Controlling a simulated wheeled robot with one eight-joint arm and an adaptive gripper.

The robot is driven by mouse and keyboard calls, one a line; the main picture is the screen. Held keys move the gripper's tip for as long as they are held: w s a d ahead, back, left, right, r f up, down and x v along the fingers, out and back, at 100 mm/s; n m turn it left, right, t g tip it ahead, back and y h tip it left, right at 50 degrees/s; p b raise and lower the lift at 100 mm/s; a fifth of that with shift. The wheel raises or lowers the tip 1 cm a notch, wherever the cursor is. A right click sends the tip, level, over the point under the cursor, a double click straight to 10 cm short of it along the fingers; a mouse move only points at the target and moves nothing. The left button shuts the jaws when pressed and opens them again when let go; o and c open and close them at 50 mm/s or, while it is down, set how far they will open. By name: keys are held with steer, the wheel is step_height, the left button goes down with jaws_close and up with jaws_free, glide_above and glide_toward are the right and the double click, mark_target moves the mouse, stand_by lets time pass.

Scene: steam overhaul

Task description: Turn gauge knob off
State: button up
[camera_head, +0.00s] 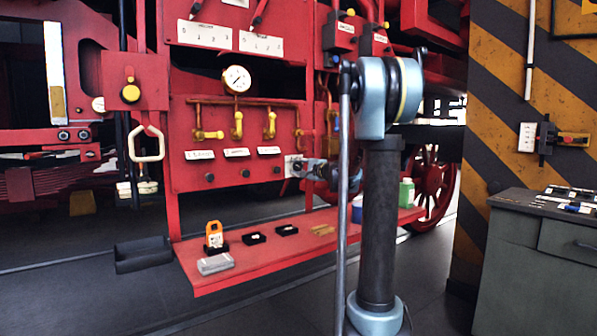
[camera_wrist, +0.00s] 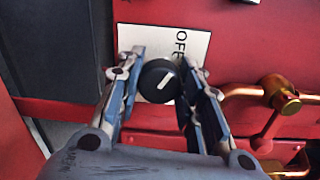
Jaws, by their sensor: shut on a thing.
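A round black knob (camera_wrist: 160,81) with a white pointer line sits on the red panel in the wrist view. The line slants toward the upper right of that picture. A white label (camera_wrist: 192,40) reading "OFF" lies beside the knob, its lettering turned sideways and partly covered. My gripper (camera_wrist: 164,70) is shut on the knob, one finger on each side. In the head view my gripper (camera_head: 300,166) is at the right end of the row of knobs and hides the one it holds. The round white gauge (camera_head: 237,79) is higher on the panel.
Brass pipes (camera_wrist: 275,102) run close to my right finger in the wrist view. Other black knobs (camera_head: 244,174) sit left of my gripper. Below is a red shelf (camera_head: 270,262) with an orange device (camera_head: 214,236) and small boxes. A grey cabinet (camera_head: 545,265) stands at right.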

steer(key=shift+s+a+f, duration=0.1)
steer(key=shift+s, duration=0.05)
steer(key=o, duration=1.1)
steer(key=shift+c, duration=0.2)
steer(key=v, duration=1.1)
steer(key=shift+s+d, duration=0.25)
steer(key=shift+d, duration=0.1)
